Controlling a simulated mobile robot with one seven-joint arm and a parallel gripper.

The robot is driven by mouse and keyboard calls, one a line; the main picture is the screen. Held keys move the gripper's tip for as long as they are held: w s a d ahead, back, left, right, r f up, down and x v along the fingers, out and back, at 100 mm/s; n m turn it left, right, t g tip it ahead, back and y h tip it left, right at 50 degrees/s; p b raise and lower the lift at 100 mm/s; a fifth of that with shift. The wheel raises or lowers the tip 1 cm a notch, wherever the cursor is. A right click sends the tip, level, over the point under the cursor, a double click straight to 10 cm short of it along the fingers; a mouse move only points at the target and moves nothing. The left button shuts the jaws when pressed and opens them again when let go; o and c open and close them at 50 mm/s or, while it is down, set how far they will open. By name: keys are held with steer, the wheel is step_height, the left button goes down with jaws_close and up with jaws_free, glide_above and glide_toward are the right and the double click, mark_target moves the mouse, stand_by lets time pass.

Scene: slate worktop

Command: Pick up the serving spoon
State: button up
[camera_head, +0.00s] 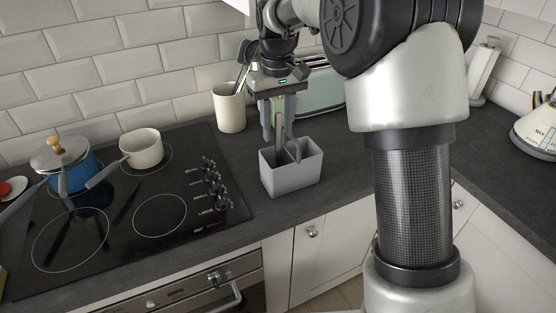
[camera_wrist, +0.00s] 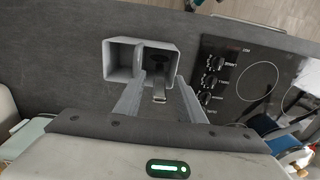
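A long-handled utensil, apparently the serving spoon (camera_head: 279,121), stands upright in a grey two-compartment holder (camera_head: 290,182) on the worktop. In the wrist view, its handle (camera_wrist: 160,95) rises from the right compartment of the holder (camera_wrist: 121,76), with a dark part lower inside. The spoon's lower end is hidden in the head view. My gripper (camera_head: 281,138) points down over the holder, its fingers on either side of the handle. In the wrist view, my gripper (camera_wrist: 161,78) shows gaps between each finger and the handle, so it is open.
A cream utensil crock (camera_head: 229,108) and a pale green toaster (camera_head: 318,92) stand behind. A black cooktop (camera_head: 120,195) lies to the left, with a blue pot (camera_head: 70,172) and a cream saucepan (camera_head: 142,148). The worktop's front edge is close to the holder.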

mark_target(278, 160)
steer(key=shift+w+f, duration=0.1)
steer(key=shift+f, duration=1.8)
jaws_close()
